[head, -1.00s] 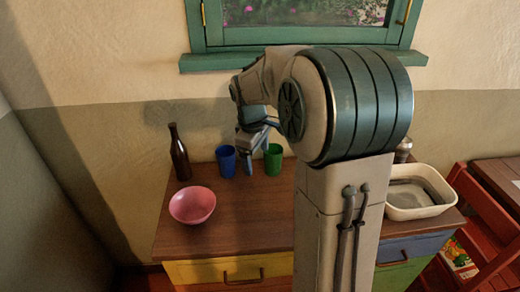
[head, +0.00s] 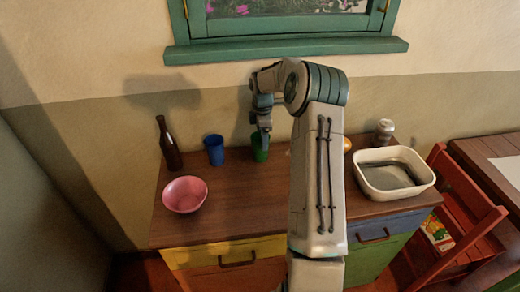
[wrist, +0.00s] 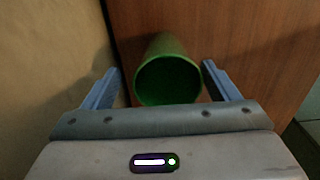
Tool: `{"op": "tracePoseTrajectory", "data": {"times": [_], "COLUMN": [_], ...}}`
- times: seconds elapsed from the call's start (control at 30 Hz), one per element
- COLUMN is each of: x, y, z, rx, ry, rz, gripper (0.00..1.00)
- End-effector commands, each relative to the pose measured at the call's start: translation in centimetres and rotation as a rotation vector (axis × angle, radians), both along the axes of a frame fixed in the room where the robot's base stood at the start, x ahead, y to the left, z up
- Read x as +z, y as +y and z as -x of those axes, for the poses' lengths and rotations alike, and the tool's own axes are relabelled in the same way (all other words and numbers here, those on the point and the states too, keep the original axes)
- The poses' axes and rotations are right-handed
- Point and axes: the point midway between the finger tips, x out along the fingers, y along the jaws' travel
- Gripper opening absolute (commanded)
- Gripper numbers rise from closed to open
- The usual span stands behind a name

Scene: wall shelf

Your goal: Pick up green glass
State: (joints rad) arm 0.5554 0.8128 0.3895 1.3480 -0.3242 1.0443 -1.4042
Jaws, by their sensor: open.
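The green glass (head: 260,152) stands upright on the wooden cabinet top, near the wall. In the head view my gripper (head: 264,134) is at the glass and partly covers it. In the wrist view the glass (wrist: 168,78) shows its open rim between the two blue fingers of my gripper (wrist: 160,82). The fingers are spread, one on each side, with a visible gap to the glass on both sides.
A blue glass (head: 214,150) stands just left of the green one. A dark bottle (head: 169,145) and a pink bowl (head: 185,194) are farther left. A white basin (head: 369,187), a can (head: 384,132) and an orange thing (head: 347,144) are to the right.

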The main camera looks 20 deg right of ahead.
Motion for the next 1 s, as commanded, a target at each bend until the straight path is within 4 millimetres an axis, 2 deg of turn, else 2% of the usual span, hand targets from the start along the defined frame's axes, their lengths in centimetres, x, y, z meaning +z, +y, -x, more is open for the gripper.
{"op": "tracePoseTrajectory", "data": {"times": [0.33,0.63,0.67,0.8,0.83,1.0], "x": [-4.5,-5.2,-5.2,-5.2,-5.2,-5.1], "y": [1.0,0.9,0.9,0.9,0.9,0.9], "z": [0.5,0.4,0.4,0.4,0.4,0.4], "rx": [0.0,-0.001,-0.001,-0.001,-0.001,-0.001], "ry": [0.002,-0.002,-0.002,-0.002,-0.002,-0.002], "rz": [-0.002,0.001,0.001,0.001,0.001,0.001], "gripper": [0.81,0.81,0.76,0.37,0.33,0.33]}}
